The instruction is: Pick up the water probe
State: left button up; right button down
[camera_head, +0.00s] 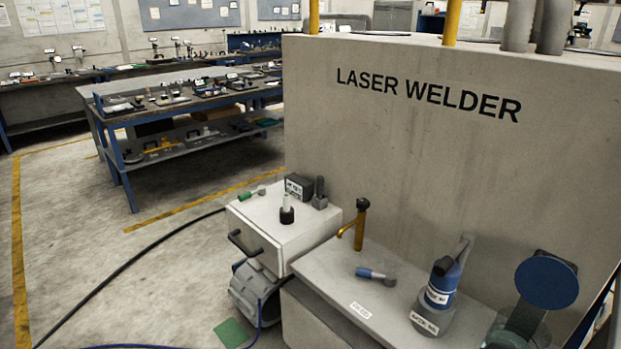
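Labels are too small to read, so I cannot tell for sure which thing is the water probe. A small blue-handled tool with a grey end (375,275) lies on the grey bench top (330,268). To its right a blue and grey device (440,290) with a white label stands upright on a grey base. A tool with a green handle (247,195) lies on the white cabinet (285,237) at the left. Neither of my grippers can be made out in the head view.
A brass tap-like post (359,227) stands at the bench's back left. A blue disc on a dark arm (546,283) stands at the right. The laser welder (440,150) walls off the back. A dark box (299,187) sits on the cabinet. A cable crosses the floor.

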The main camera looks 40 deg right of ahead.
aim_at(320, 179)
jog(key=i+j+z, duration=0.1)
jog(key=i+z, duration=0.3)
jog(key=i+j+z, duration=0.25)
jog(key=i+z, duration=0.15)
jog(key=i, duration=0.15)
